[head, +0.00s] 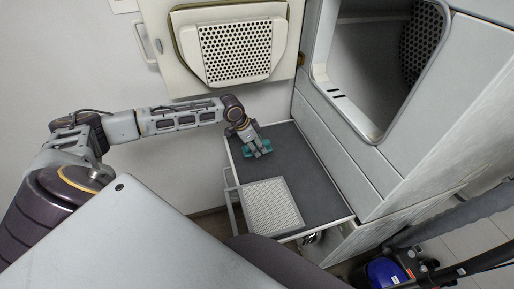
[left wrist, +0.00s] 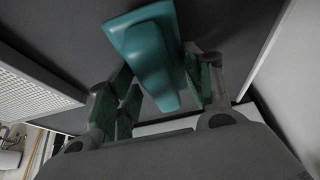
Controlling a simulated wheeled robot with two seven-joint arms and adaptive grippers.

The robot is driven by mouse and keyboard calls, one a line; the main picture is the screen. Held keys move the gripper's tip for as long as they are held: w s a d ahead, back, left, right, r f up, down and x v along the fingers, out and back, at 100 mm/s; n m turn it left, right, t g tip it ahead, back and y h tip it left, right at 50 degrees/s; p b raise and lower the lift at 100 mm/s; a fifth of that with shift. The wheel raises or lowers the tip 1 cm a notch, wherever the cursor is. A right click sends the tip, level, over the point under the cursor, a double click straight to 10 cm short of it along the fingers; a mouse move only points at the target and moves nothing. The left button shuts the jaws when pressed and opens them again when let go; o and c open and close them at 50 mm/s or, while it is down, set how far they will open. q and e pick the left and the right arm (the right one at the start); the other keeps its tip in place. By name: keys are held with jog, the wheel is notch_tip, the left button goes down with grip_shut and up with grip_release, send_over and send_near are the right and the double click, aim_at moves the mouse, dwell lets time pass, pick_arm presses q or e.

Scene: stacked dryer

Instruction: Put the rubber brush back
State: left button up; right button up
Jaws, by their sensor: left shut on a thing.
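My left gripper (head: 256,149) reaches over the dark-surfaced pull-out drawer (head: 310,178) under the dryer. It is shut on the teal rubber brush (head: 264,146), at the drawer's back left part. In the left wrist view the brush (left wrist: 150,55) sits between the two fingers of my left gripper (left wrist: 165,88), with the dark surface close behind it. I cannot tell whether the brush touches that surface. My right gripper is not in view.
A white perforated filter panel (head: 270,207) lies at the drawer's front left. The dryer door (head: 236,48) hangs open above, and the drum opening (head: 375,65) is at upper right. A blue object (head: 385,273) is on the floor at lower right. The drawer's right part is clear.

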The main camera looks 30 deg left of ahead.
pick_arm(q)
jog(key=shift+f, duration=0.9)
jog(key=o, duration=1)
jog(key=shift+f, duration=0.1)
jog(key=shift+v, duration=6.15)
